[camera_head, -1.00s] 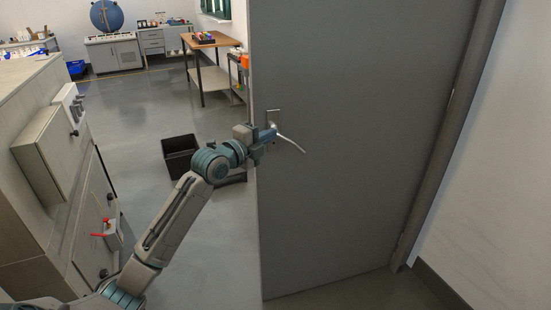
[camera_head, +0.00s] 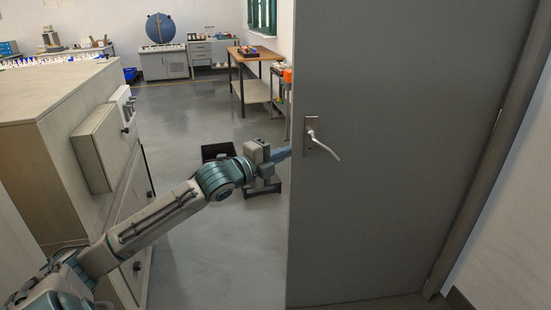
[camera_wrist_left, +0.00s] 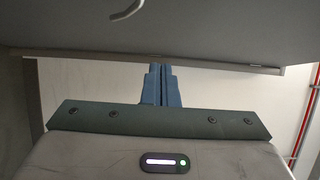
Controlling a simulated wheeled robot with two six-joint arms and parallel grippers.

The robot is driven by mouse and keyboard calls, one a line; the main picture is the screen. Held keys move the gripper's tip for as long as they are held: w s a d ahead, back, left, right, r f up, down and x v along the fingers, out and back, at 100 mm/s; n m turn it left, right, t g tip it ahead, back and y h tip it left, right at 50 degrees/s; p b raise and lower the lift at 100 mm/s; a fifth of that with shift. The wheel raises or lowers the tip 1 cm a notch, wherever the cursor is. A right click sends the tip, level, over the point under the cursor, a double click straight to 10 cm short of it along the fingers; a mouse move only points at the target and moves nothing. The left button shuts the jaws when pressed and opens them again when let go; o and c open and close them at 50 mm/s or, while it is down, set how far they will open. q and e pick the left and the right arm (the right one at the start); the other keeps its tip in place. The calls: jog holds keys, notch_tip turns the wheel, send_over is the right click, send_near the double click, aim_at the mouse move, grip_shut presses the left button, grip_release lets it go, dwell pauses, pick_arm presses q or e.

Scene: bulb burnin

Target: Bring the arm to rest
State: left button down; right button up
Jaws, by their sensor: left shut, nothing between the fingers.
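My left arm reaches in from the lower left in the head view. Its gripper (camera_head: 283,154) is shut and empty, with the fingertips close to the left edge of a grey door (camera_head: 400,200), a little left of and below the door handle (camera_head: 322,144). I cannot tell whether the fingertips touch the door. In the left wrist view the two blue fingers (camera_wrist_left: 161,84) are pressed together with nothing between them, and part of the handle (camera_wrist_left: 127,10) shows at the top. My right gripper is not in view.
A pale cabinet (camera_head: 60,95) with a wall-mounted box stands at the left, close to my arm. A black bin (camera_head: 217,151) is on the floor behind my gripper. Open floor (camera_head: 190,115) leads back to a workbench (camera_head: 254,55) and a counter with a blue round device (camera_head: 160,28).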

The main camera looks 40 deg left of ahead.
pick_arm(q)
jog(key=shift+v, duration=0.9)
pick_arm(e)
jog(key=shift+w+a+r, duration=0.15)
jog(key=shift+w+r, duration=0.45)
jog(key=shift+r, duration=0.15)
pick_arm(q)
jog(key=shift+w+a, duration=0.1)
jog(key=shift+a, duration=0.1)
jog(key=shift+f, duration=0.1)
